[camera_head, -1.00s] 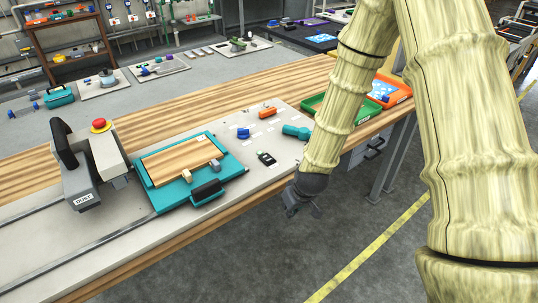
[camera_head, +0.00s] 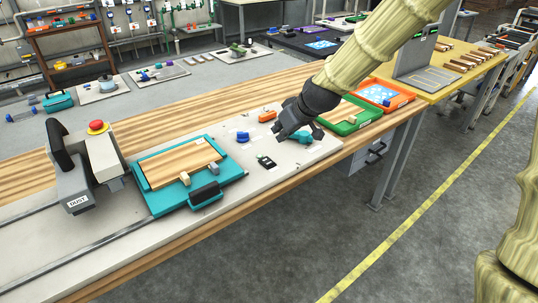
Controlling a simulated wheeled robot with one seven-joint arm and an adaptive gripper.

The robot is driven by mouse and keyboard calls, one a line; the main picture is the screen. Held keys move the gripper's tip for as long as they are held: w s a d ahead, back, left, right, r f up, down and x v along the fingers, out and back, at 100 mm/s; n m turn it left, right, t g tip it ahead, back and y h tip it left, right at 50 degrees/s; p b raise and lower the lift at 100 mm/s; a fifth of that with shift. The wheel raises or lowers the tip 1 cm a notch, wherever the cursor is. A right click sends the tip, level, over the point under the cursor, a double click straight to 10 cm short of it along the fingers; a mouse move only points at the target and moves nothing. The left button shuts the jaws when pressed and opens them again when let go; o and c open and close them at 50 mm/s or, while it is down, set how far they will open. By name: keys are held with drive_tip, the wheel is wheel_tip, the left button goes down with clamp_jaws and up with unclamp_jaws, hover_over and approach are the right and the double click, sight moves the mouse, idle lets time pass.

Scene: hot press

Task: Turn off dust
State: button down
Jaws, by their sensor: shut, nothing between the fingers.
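The dust machine (camera_head: 104,158) stands at the left of the bench, a grey unit with a black handle (camera_head: 62,145) and a label reading "DUST" (camera_head: 78,202). A red knob on a yellow base (camera_head: 97,127) sits on its top. A small black switch box (camera_head: 266,162) lies on the light panel right of the teal fixture; its markings are too small to read. My gripper (camera_head: 281,136) is over the right part of the panel, just up and right of the switch box. It is shut and empty. It partly hides a teal tool (camera_head: 303,142).
A teal fixture (camera_head: 150,204) with a wooden board (camera_head: 180,160) lies between machine and switch box. A blue part (camera_head: 242,136) and an orange part (camera_head: 267,116) lie near my gripper. Green (camera_head: 345,128) and orange (camera_head: 392,103) trays stand to the right.

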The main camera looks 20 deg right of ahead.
drive_tip(key=p, duration=0.2)
hover_over(263, 159)
drive_tip(key=s+d, duration=0.1)
drive_tip(key=s, duration=0.2)
drive_tip(key=shift+w+d+f, duration=0.1)
drive_tip(key=shift+w+f, duration=0.05)
drive_tip(key=shift+f, duration=2.2)
drive_tip(key=shift+w+f, duration=0.1)
drive_tip(key=shift+f, duration=2.25)
drive_tip(key=shift+s+f+p, duration=0.15)
drive_tip(key=shift+f+p, duration=0.3)
drive_tip(key=shift+f, duration=0.8)
drive_tip(key=shift+d, duration=0.1)
drive_tip(key=shift+f, duration=0.1)
